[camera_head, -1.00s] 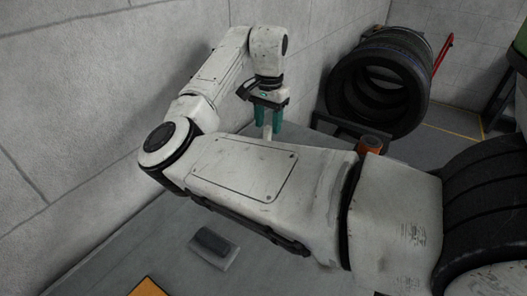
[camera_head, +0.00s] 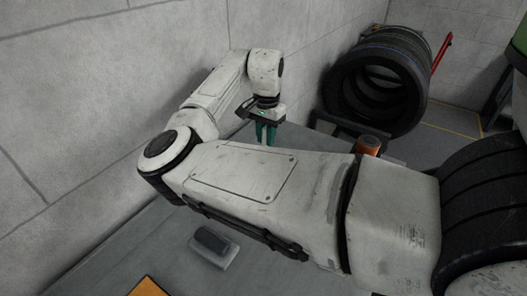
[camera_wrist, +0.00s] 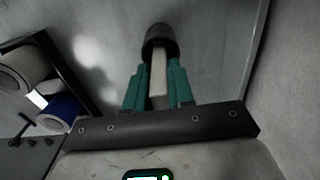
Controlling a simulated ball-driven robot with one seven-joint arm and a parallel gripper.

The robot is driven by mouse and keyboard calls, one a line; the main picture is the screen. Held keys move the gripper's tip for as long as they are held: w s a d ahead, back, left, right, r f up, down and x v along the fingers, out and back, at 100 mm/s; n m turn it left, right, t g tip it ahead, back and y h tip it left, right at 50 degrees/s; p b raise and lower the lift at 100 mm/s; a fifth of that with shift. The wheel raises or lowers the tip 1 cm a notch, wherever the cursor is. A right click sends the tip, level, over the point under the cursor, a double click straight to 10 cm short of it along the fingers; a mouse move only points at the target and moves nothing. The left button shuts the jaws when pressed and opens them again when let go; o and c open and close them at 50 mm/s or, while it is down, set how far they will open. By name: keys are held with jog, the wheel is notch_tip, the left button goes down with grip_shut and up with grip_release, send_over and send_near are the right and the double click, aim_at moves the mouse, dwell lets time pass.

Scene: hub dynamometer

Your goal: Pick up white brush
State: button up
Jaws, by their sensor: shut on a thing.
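The white brush shows in the wrist view as a pale handle (camera_wrist: 158,78) with a dark round end (camera_wrist: 160,40) beyond the fingertips. My gripper (camera_wrist: 158,84) has teal fingers shut on the handle, one on each side. In the head view my gripper (camera_head: 266,134) points down over the far part of the grey surface, near the wall. My own arm hides the surface below the fingertips there, and I cannot make out the brush in that view.
A dark block with a pale base (camera_head: 213,243) lies on the grey bench (camera_head: 165,240). An orange item (camera_head: 148,287) is at the bottom edge. An orange can (camera_head: 369,145) and large tires (camera_head: 345,85) are at the right. The wrist view shows a blue roll (camera_wrist: 62,110) at the left.

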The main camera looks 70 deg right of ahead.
grip_shut()
